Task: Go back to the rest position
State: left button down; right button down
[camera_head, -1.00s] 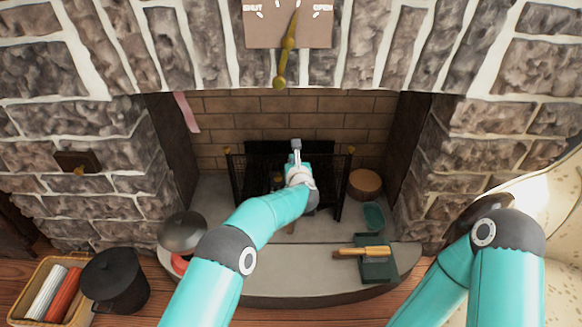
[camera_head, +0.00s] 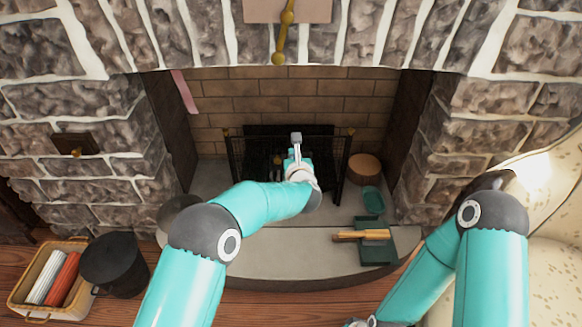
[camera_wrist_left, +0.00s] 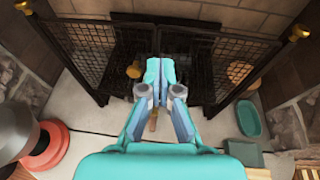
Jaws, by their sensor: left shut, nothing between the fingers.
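My left gripper (camera_head: 296,143) is shut and empty. In the head view it reaches to the fireplace, in front of the black mesh screen. In the left wrist view its closed fingertips (camera_wrist_left: 157,72) sit before the dark grate, between the open screen panels. My left arm bends at the elbow at the lower left. My right arm comes down from the right with its elbow bent. Only a small grey part of its wrist shows at the bottom edge, and its gripper is out of frame.
The fire screen (camera_head: 238,165) stands close around my left gripper. A brush (camera_head: 360,236) lies on a green dustpan on the hearth, near a teal dish (camera_head: 373,200) and a round wooden thing (camera_head: 364,168). A black pot (camera_head: 115,264) and a basket (camera_head: 20,298) stand left. An armchair (camera_head: 552,255) is right.

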pick_arm(q)
jog(key=p+v, duration=0.1)
jog(key=v, duration=0.6)
jog(key=w+a+f+n+g+y+p, duration=0.1)
jog(key=a+f, duration=0.2)
jog(key=a, duration=0.4)
jog(key=w+a+f+n+g+y, duration=0.1)
jog(key=a+f, duration=0.1)
jog(key=a, duration=0.5)
jog(key=s+a+f+m+g+p, duration=0.1)
jog(key=s+a+f+m+g, duration=0.2)
jog(key=s+a+f+m, duration=0.6)
jog(key=s+d+f+m+g+h, duration=0.2)
jog(key=s+f+m+g, duration=0.1)
jog(key=s+m, duration=0.65)
jog(key=s+d+f+m+g+h, duration=0.2)
jog(key=s+f+m+g+h, duration=0.1)
jog(key=s+m, duration=0.7)
jog(key=s+d+f+m+g+h, duration=0.2)
jog(key=s+f+m+g, duration=0.1)
jog(key=s+m, duration=0.65)
notch_tip(320, 180, up, 38)
jog(key=s+n+p, duration=0.1)
jog(key=p, duration=3.7)
jog(key=shift+s+f+p, duration=0.25)
jog(key=shift+p, duration=0.05)
